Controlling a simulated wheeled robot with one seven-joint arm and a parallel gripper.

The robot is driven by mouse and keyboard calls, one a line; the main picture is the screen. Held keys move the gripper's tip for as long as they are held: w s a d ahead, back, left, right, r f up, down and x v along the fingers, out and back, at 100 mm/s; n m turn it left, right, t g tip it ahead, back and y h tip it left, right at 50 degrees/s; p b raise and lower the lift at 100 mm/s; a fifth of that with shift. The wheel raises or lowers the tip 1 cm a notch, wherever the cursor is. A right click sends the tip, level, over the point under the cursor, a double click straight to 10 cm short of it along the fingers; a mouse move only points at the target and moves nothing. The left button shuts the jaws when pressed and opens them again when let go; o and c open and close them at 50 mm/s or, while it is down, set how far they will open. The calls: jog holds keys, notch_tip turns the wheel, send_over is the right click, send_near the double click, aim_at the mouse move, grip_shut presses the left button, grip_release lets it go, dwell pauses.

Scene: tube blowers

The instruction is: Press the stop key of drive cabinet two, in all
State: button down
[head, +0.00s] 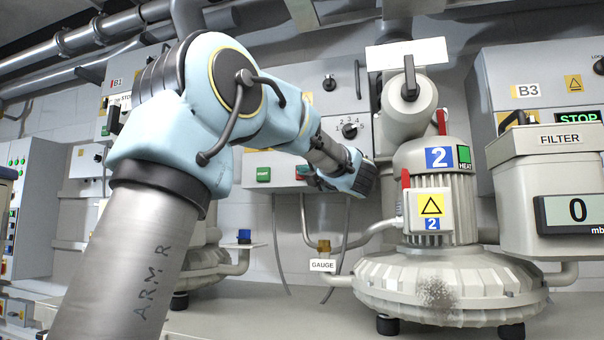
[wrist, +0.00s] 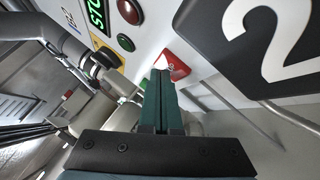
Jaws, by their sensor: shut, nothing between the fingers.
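The red stop key (wrist: 173,64) shows in the wrist view just past my fingertips, on a pale cabinet face beside a dark plate with a white 2 (wrist: 268,42). My gripper (wrist: 160,74) is shut and empty, its tips at the near edge of the red key. I cannot tell whether they touch it.
A green-lit display (wrist: 96,14), cut off by the edge, and a yellow-backed knob (wrist: 105,58) are near the key. The blower marked 2 (head: 440,285) stands right of my wrist. A grey filter box (head: 550,190) is farther right. Pipes run along the upper left wall.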

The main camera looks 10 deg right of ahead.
jog(key=shift+s, duration=0.1)
dwell(0.3)
jog(key=shift+s+a+b, duration=0.4)
jog(key=shift+s+b, duration=0.25)
jog(key=shift+b, duration=0.1)
jog(key=s+a+b, duration=0.1)
jog(key=s, duration=0.1)
jog(key=s+a+b, duration=0.1)
jog(key=s+b, duration=0.1)
jog(key=shift+s+a, duration=0.15)
jog(key=shift+a, duration=0.05)
dwell(0.7)
